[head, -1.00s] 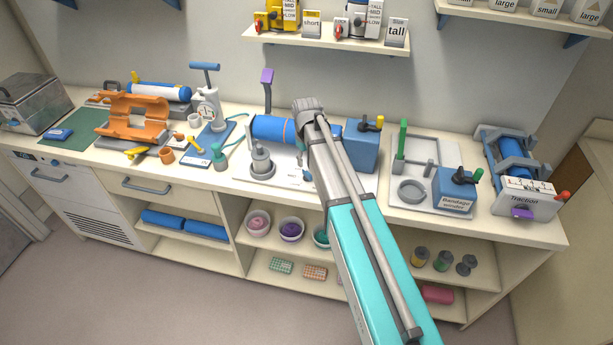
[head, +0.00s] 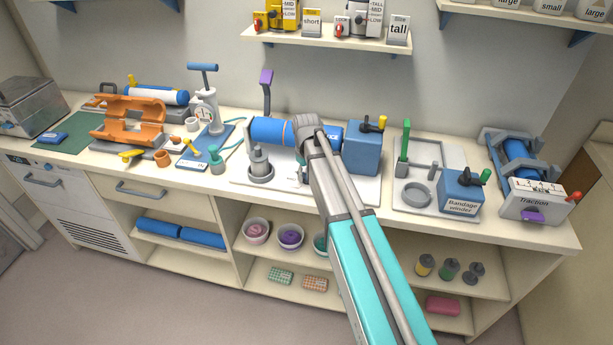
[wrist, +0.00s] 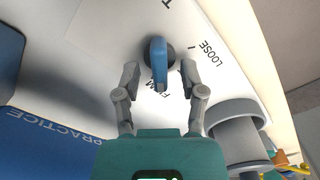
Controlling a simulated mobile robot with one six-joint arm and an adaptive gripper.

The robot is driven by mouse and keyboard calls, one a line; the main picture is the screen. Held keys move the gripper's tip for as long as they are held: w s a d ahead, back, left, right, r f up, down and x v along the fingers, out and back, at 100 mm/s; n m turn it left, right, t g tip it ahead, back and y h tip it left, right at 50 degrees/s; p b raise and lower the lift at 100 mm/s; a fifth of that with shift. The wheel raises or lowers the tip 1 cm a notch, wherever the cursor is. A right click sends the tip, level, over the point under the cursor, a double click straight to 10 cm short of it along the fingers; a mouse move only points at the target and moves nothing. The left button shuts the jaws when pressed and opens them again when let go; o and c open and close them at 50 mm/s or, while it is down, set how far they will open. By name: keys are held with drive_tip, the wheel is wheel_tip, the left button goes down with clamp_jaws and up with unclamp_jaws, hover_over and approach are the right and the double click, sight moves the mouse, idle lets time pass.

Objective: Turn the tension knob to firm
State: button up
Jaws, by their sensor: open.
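In the wrist view the tension knob (wrist: 157,60) has a blue bar grip on a dark round base, set on a white panel. The words FIRM (wrist: 157,89) and LOOSE (wrist: 208,54) are printed beside it. The near end of the blue bar overlaps the FIRM lettering; the bar's height makes its exact pointing hard to tell. My gripper (wrist: 159,69) is open, one finger on each side of the bar, with visible gaps. In the head view my arm hides the knob and most of the gripper, over the white board (head: 253,184) with the blue roll (head: 268,131).
A grey cylinder (wrist: 236,137) stands close to the right finger in the wrist view. In the head view a blue box (head: 361,150) and the bandage winder (head: 460,192) stand right of my arm.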

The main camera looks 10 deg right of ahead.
clamp_jaws()
drive_tip(key=shift+m, duration=2)
unclamp_jaws()
